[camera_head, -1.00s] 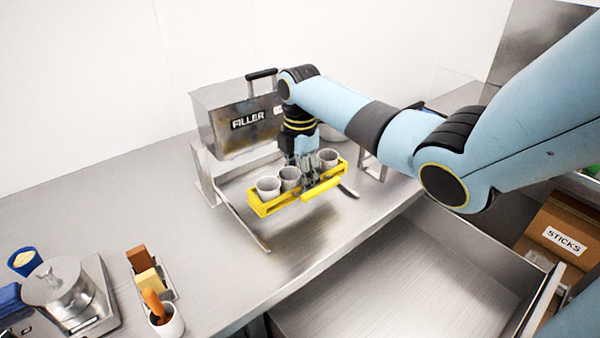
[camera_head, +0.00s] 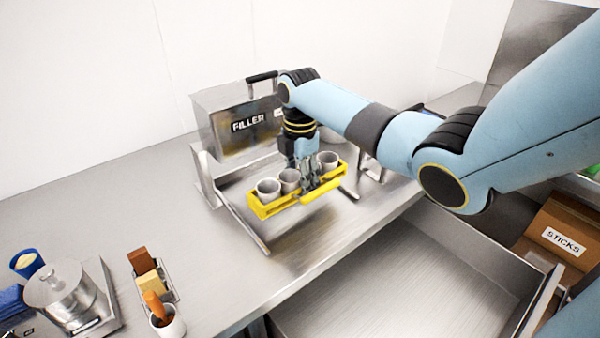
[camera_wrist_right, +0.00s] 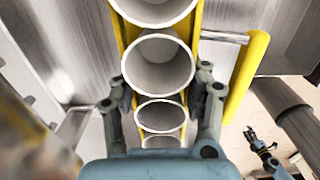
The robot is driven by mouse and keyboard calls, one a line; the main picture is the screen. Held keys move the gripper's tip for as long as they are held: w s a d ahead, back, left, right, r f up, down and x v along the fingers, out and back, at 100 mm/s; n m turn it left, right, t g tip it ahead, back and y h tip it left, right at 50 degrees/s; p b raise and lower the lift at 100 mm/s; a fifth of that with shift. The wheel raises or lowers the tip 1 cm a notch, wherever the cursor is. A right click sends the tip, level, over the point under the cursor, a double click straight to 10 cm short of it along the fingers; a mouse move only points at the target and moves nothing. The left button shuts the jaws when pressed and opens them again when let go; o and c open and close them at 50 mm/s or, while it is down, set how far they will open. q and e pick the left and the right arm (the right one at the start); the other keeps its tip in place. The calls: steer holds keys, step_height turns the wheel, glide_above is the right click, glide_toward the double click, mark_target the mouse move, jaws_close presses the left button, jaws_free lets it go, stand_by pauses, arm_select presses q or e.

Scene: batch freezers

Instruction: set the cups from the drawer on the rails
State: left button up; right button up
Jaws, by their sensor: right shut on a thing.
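A yellow carrier (camera_head: 262,207) holds a row of several light grey cups (camera_head: 268,188). It sits at the two metal rails (camera_head: 245,224) in front of the filler, spanning across them. I cannot tell whether it rests on them. My right gripper (camera_head: 307,180) is above it, with its fingers down on both sides of the row. In the right wrist view the fingers (camera_wrist_right: 162,92) straddle the carrier (camera_wrist_right: 198,30) beside the cups (camera_wrist_right: 158,65). A yellow handle (camera_wrist_right: 246,78) sticks out at one side. My left gripper (camera_wrist_right: 262,145) appears small in the wrist view; its jaws are unclear.
The filler (camera_head: 238,128) stands behind the rails. The open drawer (camera_head: 400,290) below the counter looks empty where it shows. A sticks box (camera_head: 562,225) is at the right. A pot (camera_head: 68,290) and a small holder (camera_head: 150,278) stand front left. The counter between is clear.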

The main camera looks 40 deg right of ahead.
mark_target(300, 209)
steer(key=shift+f+b, duration=2)
steer(key=shift+f, duration=1.2)
stand_by(0.5)
steer(key=shift+f, duration=0.25)
stand_by(0.7)
steer(key=o, duration=1.3)
steer(key=shift+o, duration=0.2)
step_height(300, 209, up, 12)
